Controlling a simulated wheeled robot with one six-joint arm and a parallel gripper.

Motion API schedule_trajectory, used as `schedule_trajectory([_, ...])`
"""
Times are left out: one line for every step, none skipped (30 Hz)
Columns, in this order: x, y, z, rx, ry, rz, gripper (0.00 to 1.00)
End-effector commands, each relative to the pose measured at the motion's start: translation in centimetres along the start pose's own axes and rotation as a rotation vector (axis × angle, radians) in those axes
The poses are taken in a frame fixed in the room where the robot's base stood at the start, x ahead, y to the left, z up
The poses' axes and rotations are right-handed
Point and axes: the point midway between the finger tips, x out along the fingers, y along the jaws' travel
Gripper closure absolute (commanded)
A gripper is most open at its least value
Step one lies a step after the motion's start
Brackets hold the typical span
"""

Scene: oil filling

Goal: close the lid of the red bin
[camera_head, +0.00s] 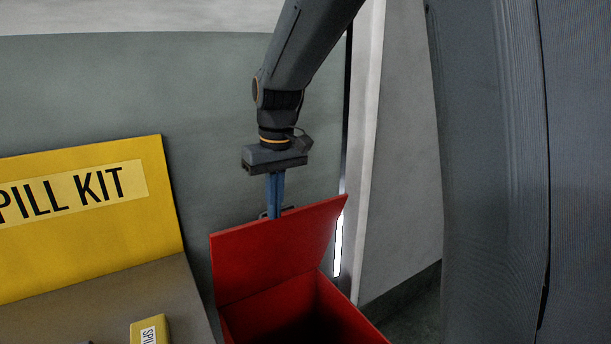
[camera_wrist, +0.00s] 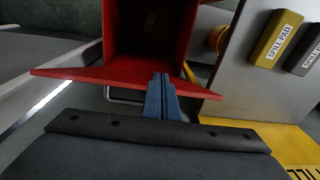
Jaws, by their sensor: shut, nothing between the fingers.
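The red bin (camera_head: 346,310) stands at the lower middle of the head view, and its open box also shows at the top of the wrist view (camera_wrist: 185,18). Its red lid (camera_head: 275,248) stands up open, tilted back toward the wall. In the wrist view the lid (camera_wrist: 90,73) is seen nearly edge-on. My gripper (camera_head: 274,214) is shut and empty, pointing down at the lid's upper edge on its far side. In the wrist view the blue fingers (camera_wrist: 160,80) overlap the lid's edge. I cannot tell whether they touch it.
A yellow spill kit board (camera_head: 80,225) stands left of the bin, behind a grey surface (camera_head: 165,285) with a yellow pack (camera_head: 150,331) on it. In the wrist view a dark pack (camera_wrist: 305,55) lies beside the yellow pack (camera_wrist: 278,38). A wall is close behind the lid.

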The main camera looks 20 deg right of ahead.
Motion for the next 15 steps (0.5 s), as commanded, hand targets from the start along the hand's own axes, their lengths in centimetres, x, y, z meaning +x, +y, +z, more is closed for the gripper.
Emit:
schedule_trajectory([-1.8, 1.1, -1.1, 0.006, 0.002, 0.003, 1.00])
schedule_trajectory([-2.3, 1.8, -1.8, 0.008, 0.005, 0.005, 1.00])
schedule_trajectory([-3.1, 2.8, -2.7, 0.010, 0.009, 0.007, 1.00])
schedule_trajectory([-3.7, 3.4, -3.4, 0.010, 0.012, 0.009, 1.00])
schedule_trajectory([-4.2, 4.2, -4.0, 0.012, 0.014, 0.011, 1.00])
schedule_trajectory([-4.8, 5.1, -4.8, 0.014, 0.017, 0.014, 1.00])
schedule_trajectory([-5.3, 5.8, -5.4, 0.014, 0.019, 0.016, 1.00])
schedule_trajectory([-5.7, 6.5, -5.9, 0.016, 0.021, 0.018, 1.00])
schedule_trajectory([-6.2, 7.3, -6.5, 0.017, 0.024, 0.020, 1.00])
schedule_trajectory([-6.5, 7.9, -6.9, 0.018, 0.025, 0.022, 1.00])
schedule_trajectory([-6.8, 8.4, -7.2, 0.019, 0.027, 0.024, 1.00])
schedule_trajectory([-7.1, 9.2, -7.7, 0.019, 0.029, 0.026, 1.00])
schedule_trajectory([-7.3, 9.6, -7.9, 0.020, 0.030, 0.027, 1.00])
schedule_trajectory([-7.5, 9.9, -8.2, 0.020, 0.031, 0.028, 1.00])
schedule_trajectory([-7.6, 10.4, -8.4, 0.021, 0.033, 0.029, 1.00])
